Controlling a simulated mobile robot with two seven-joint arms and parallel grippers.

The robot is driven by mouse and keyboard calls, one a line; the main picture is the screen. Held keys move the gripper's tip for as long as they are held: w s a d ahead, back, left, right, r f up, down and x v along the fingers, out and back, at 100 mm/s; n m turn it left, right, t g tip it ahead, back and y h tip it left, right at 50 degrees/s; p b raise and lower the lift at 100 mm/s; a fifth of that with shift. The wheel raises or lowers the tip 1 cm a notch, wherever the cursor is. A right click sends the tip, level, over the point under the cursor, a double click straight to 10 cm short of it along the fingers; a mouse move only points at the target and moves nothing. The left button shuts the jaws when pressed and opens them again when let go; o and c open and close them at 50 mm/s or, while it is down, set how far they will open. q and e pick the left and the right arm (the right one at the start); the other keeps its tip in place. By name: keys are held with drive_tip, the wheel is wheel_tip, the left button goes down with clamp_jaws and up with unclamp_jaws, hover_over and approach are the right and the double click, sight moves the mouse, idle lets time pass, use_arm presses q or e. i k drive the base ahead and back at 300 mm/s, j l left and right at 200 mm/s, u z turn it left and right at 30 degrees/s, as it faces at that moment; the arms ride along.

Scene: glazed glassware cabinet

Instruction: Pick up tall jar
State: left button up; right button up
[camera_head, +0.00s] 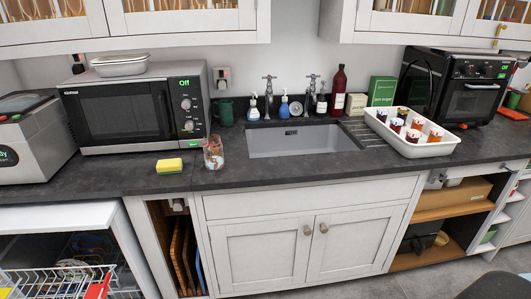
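A clear glass jar (213,153) with reddish-brown and pale contents stands upright on the dark counter (270,178), right of a yellow-and-green sponge (169,166). It is the tallest clear jar I can make out on the open counter. Several small jars with dark or orange contents and pale lids, one of them an orange jar (434,136), stand in a white tray (445,148) right of the sink. Neither of my grippers is in view.
A microwave (120,115) stands behind the jar at left, and a sink (300,141) lies to its right. Bottles and a green box (382,91) line the back wall. Glazed cabinets (180,20) hang above. An open dishwasher (60,222) is at lower left.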

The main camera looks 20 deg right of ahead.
sight(212, 145)
drive_tip(key=z, duration=0.4)
drive_tip(key=i+l+z, duration=0.15)
drive_tip(key=i+z, duration=0.15)
drive_tip(key=i+l+z, duration=0.1)
drive_tip(key=i+z, duration=0.25)
drive_tip(key=i, duration=0.1)
